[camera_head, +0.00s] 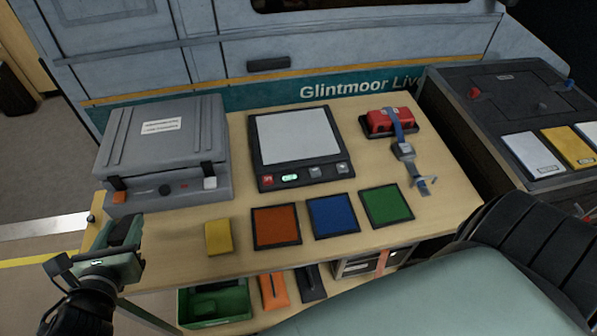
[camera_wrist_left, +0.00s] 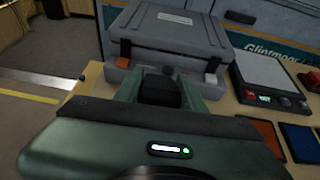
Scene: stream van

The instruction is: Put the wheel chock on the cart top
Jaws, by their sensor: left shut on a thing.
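My left gripper (camera_head: 124,229) is at the left front corner of the cart top (camera_head: 350,232), just off its edge in the head view. It is shut on a small dark block, seemingly the wheel chock (camera_wrist_left: 160,93), which shows between the fingers in the left wrist view. The block is partly hidden by the gripper, so its full shape cannot be told. My right gripper is not in view.
A grey case (camera_head: 165,145) stands at the back left of the cart top. A scale (camera_head: 298,140), red device (camera_head: 390,122), yellow block (camera_head: 218,237) and orange (camera_head: 276,226), blue (camera_head: 334,215) and green (camera_head: 386,205) squares occupy the rest. A green bin (camera_head: 215,305) sits below.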

